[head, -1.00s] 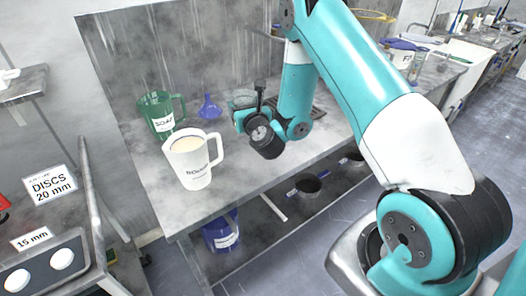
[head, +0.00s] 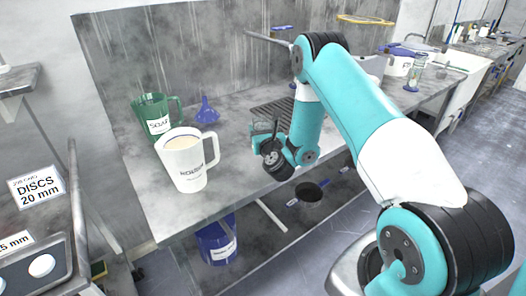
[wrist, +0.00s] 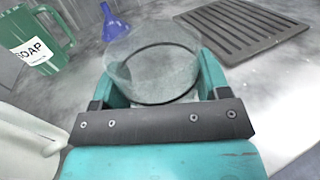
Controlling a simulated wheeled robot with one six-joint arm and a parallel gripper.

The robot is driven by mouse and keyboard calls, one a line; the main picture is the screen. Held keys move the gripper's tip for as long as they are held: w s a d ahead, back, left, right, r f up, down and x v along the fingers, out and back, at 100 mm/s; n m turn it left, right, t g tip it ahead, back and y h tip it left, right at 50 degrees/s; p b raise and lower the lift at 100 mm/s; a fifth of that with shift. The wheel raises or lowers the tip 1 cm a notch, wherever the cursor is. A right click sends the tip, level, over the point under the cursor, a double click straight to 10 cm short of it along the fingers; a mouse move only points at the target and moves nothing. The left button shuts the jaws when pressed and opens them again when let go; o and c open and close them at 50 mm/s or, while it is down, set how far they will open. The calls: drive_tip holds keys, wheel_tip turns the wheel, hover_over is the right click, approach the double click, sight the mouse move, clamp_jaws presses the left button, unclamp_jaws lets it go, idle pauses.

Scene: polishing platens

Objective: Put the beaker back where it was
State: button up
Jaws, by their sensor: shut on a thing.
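The beaker (wrist: 150,62) is clear glass and shows in the wrist view between the two teal fingers of my gripper (wrist: 158,80). My gripper is shut on it, with a finger at each side. Its open rim faces up towards the camera. The grey worktop (head: 228,172) shows beneath and around it; I cannot tell whether its base touches.
A white jug (head: 185,162) stands near the front edge, with a green soap jug (head: 150,117) and a blue funnel (head: 207,110) behind. A dark slatted drainer (wrist: 240,28) lies at the back right. Bare worktop shows right of the beaker.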

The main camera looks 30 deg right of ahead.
drive_tip(key=shift+f, duration=2.7)
drive_tip(key=shift+f, duration=0.2)
drive_tip(key=o, duration=1)
drive_tip(key=shift+r, duration=0.1)
